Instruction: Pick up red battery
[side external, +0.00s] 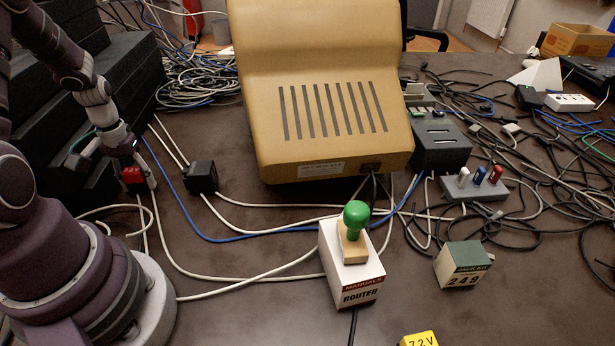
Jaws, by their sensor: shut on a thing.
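The red battery (132,176) is a small red block at the left, in front of the black stepped blocks. My gripper (135,180) is shut on it, with its fingers at the sides of the block and pointing down. The fingers hide part of the battery. I cannot tell whether its underside touches the table or is clear of it.
A black power adapter (201,177) with cables lies right of my gripper. Black stepped blocks (115,75) stand behind it. A large tan monitor (310,95), a box marked ROUTER (352,277) with a green-handled stamp (355,220), and a yellow block (419,339) are farther right.

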